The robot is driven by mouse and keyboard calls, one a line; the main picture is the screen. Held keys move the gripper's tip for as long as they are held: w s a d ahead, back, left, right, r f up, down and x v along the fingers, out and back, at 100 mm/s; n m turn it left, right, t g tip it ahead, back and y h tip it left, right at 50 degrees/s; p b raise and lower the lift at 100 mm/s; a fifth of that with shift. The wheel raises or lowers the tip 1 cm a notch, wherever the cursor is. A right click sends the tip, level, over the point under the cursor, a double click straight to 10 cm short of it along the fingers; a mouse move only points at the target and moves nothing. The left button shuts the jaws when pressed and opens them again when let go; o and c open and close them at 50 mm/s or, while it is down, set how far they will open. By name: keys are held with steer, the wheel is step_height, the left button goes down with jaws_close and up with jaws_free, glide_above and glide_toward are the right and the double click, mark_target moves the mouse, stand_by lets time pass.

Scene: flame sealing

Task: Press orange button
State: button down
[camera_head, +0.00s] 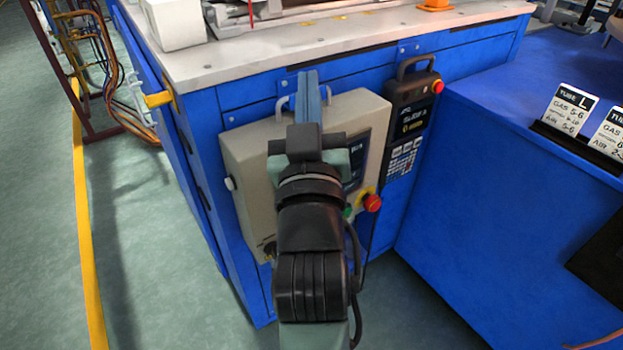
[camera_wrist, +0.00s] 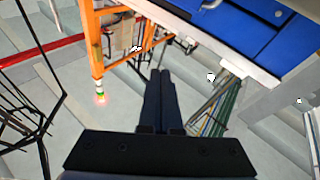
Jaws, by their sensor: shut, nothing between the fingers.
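An orange piece (camera_head: 435,4) sits on the pale worktop at the top edge of the head view, partly cut off; I cannot tell if it is the orange button. A red-orange knob (camera_head: 372,202) sticks out from the beige control box (camera_head: 253,165), low and right of my gripper. Another red knob (camera_head: 437,87) is on the dark handheld panel (camera_head: 408,115). My gripper (camera_head: 308,76) is shut and empty, in front of the beige box's top edge in the picture, apart from the orange piece. Its fingers also show together in the wrist view (camera_wrist: 160,75).
The worktop (camera_head: 300,52) tops a blue cabinet (camera_head: 207,150). A lower blue surface (camera_head: 510,120) holds label cards (camera_head: 568,108) at right. A white block (camera_head: 174,22) stands at the worktop's left. Open floor (camera_head: 150,250) lies left. The wrist view shows an orange frame (camera_wrist: 92,45).

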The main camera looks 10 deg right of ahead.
steer(key=d+f+g+h+p, duration=0.1)
steer(key=d+f+g+p, duration=0.15)
steer(key=f, duration=0.65)
steer(key=d+f+g+p, duration=0.15)
steer(key=d+f, duration=0.25)
steer(key=f, duration=0.4)
steer(key=s+d+f+n+g+p, duration=0.1)
steer(key=s+f+g+p, duration=0.1)
steer(key=s+f, duration=0.6)
step_height(320, 180, down, 8)
steer(key=shift+d+r+g, duration=0.25)
steer(key=shift+g, duration=0.65)
steer(key=shift+w, duration=0.15)
steer(key=w+a+b, duration=0.3)
steer(key=w+b, duration=0.4)
steer(key=w, duration=0.1)
steer(key=shift+w, duration=0.25)
steer(key=shift+w+a+b, duration=0.15)
steer(key=shift+w+b, duration=0.1)
steer(key=shift+b, duration=0.15)
